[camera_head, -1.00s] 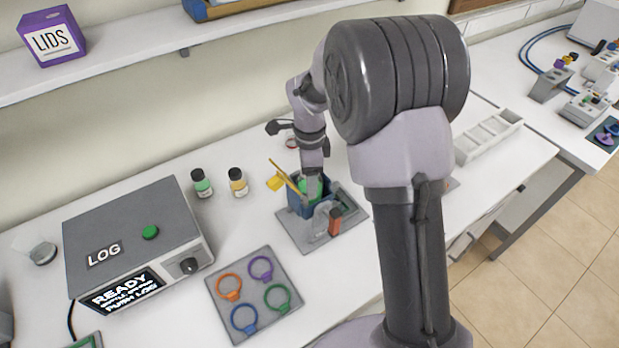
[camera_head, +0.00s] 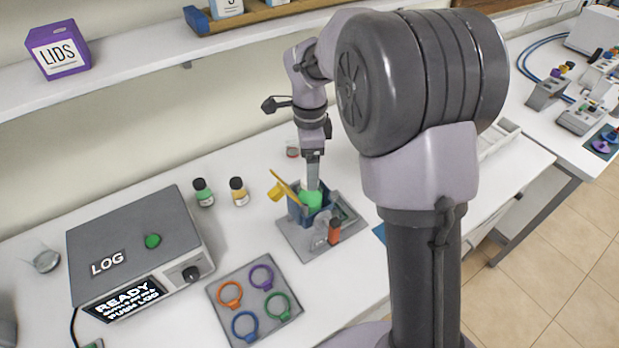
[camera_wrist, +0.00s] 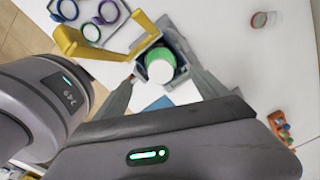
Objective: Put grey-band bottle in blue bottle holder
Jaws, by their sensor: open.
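A bottle with a green body and a white top (camera_wrist: 161,66) stands in the square blue bottle holder (camera_head: 297,212); its green part (camera_head: 311,199) shows above the rim. I cannot make out a grey band on it. My gripper (camera_head: 313,181) is just above the bottle. In the wrist view my gripper (camera_wrist: 163,76) is open, with one finger on each side of the bottle and holder, and nothing is visibly clamped. The lower part of the bottle is hidden in the holder.
A yellow lever (camera_head: 284,188) sticks up beside the holder. Green-label (camera_head: 203,192) and yellow-label (camera_head: 239,191) bottles stand behind left. A ring mat (camera_head: 245,293) and LOG box (camera_head: 125,240) are left.

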